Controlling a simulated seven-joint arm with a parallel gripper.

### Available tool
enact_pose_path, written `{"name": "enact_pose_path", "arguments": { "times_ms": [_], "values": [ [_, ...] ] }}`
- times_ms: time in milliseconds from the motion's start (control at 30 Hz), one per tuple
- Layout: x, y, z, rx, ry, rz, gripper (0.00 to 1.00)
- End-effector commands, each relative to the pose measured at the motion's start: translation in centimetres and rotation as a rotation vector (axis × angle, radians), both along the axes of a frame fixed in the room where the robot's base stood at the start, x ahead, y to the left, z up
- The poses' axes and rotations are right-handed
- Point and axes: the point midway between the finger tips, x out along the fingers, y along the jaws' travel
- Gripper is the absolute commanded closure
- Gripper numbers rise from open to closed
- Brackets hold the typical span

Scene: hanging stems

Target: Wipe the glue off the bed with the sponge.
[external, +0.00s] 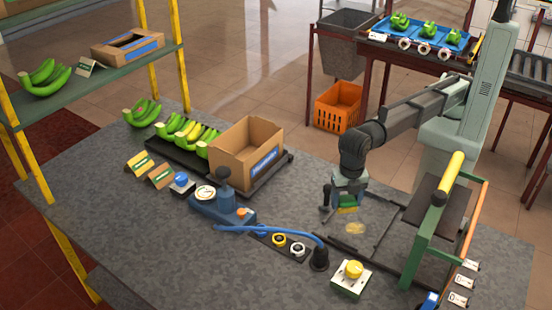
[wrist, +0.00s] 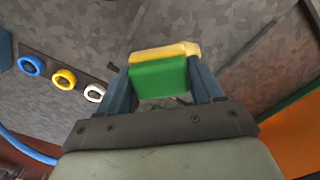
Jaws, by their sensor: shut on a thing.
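My gripper (external: 345,202) is shut on the sponge (external: 348,209), which has a green side and a yellow side. In the wrist view the sponge (wrist: 160,76) sits between the two fingers, green side toward the camera and yellow along its far edge. The sponge is above the grey bed. A pale yellowish glue patch (external: 355,228) lies on the bed just below and slightly right of the sponge in the external view. The sponge appears apart from the patch. In the wrist view the glue patch cannot be made out.
A black nozzle (external: 319,258) with a blue hose and a yellow button box (external: 351,277) stand in front. A cardboard box (external: 246,155) stands left.

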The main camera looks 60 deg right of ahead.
Motion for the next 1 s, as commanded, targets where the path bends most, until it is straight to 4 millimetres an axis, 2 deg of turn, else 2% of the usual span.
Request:
{"name": "enact_pose_path", "arguments": {
  "times_ms": [667, 733, 1000],
  "values": [
    [0.0, -0.1, -6.7, -0.001, 0.000, -0.002, 0.59],
    [-0.7, 0.0, -6.6, 0.001, 0.000, 0.000, 0.62],
    [-3.2, 0.0, -6.8, 0.001, 0.001, -0.001, 0.63]
  ]
}}
